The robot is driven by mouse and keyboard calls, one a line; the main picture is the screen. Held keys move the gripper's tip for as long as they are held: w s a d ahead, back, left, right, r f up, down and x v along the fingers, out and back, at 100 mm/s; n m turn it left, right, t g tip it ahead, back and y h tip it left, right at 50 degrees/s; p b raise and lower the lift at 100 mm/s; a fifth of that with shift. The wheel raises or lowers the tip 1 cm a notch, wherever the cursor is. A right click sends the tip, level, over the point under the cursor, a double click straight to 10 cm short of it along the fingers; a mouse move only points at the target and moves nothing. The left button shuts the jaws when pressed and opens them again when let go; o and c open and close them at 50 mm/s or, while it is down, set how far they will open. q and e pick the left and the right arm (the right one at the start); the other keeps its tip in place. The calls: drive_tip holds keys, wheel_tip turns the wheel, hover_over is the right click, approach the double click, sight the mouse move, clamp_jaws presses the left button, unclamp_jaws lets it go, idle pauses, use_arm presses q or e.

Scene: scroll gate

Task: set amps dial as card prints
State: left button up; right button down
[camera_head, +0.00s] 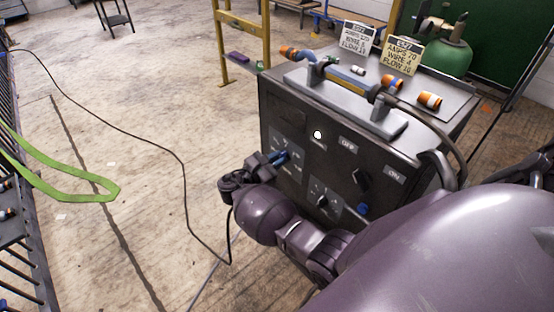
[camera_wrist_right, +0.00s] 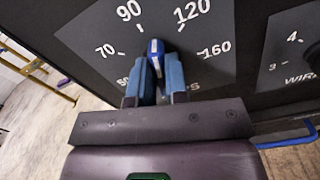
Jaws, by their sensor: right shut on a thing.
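The amps dial's blue knob (camera_wrist_right: 153,60) sits on a dark plate in the right wrist view, between printed values 70, 90, 120 and 160. A white mark on its upper end points between 90 and 120. My right gripper (camera_wrist_right: 153,85) is shut on the knob, one blue finger on each side. In the head view my right gripper (camera_head: 278,158) is at the upper left plate of the machine's front. A cream card (camera_head: 403,57) on top appears to read AMPS 70, WIRE 4, BLOW 10. A white card (camera_head: 357,37) beside it is too small to read surely. My left gripper is not in view.
The grey machine (camera_head: 290,110) also has a lower wire dial (camera_head: 322,201) and a black switch knob (camera_head: 361,179) between OFF and ON. Orange-ended rolls (camera_head: 429,101) lie on top.

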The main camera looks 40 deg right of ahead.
use_arm(q)
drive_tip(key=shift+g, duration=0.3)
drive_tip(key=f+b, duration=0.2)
drive_tip(key=b, duration=0.1)
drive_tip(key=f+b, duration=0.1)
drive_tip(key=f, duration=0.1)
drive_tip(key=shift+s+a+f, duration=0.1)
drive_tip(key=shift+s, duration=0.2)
use_arm(e)
drive_tip(key=m, duration=1.1)
drive_tip(key=f+m, duration=0.1)
drive_tip(key=m, duration=0.4)
drive_tip(key=shift+s+m, duration=0.2)
drive_tip(key=shift+m, duration=0.1)
use_arm(q)
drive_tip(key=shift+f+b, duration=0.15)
drive_tip(key=shift+b, duration=0.15)
use_arm(e)
drive_tip(key=shift+r, duration=0.15)
drive_tip(key=c, duration=1.1)
unclamp_jaws()
drive_tip(key=shift+a, duration=0.1)
drive_tip(key=a, duration=0.7)
drive_tip(key=s+a, duration=0.1)
drive_tip(key=a, duration=0.2)
drive_tip(key=shift+a, duration=0.3)
drive_tip(key=shift+w, duration=0.1)
